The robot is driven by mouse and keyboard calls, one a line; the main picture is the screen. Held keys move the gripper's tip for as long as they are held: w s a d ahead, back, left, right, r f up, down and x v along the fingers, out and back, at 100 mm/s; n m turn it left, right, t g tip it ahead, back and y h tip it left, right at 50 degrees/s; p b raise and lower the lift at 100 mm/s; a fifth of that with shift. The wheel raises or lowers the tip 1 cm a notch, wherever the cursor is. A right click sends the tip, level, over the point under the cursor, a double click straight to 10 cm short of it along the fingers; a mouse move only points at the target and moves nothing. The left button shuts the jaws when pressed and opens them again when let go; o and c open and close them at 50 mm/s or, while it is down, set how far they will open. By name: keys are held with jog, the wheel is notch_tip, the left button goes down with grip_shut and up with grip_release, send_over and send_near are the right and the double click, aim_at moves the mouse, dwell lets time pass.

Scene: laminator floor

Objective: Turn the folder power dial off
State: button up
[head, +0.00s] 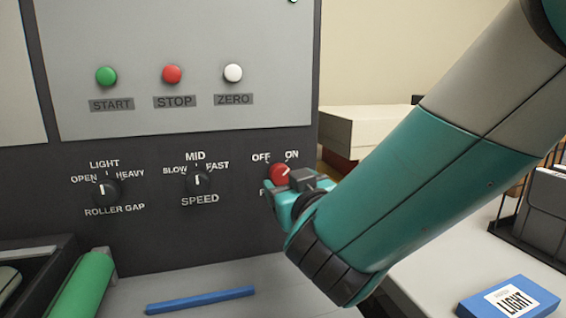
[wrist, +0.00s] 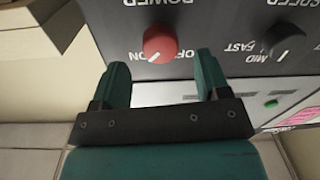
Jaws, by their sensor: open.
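The red power dial (head: 279,174) is on the dark panel below the OFF and ON labels. Its white mark points up and right, toward ON. In the wrist view the dial (wrist: 159,42) appears upside down, with its mark toward ON, and the word POWER shows beside it. My gripper (wrist: 162,72) is open and empty, its two fingers apart just short of the dial and lined up on either side of it. In the head view my gripper covers the dial's lower right and most of the label under it.
The speed dial (head: 197,181) and roller gap dial (head: 105,191) sit left on the same panel. Green (head: 106,76), red (head: 172,75) and white (head: 233,73) buttons are above. A blue bar (head: 200,300) and a blue LIGHT box (head: 508,300) lie below.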

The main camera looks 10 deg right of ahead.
aim_at(282, 177)
jog(key=shift+p+x, duration=0.6)
jog(key=shift+x, duration=1.25)
jog(key=c, duration=0.9)
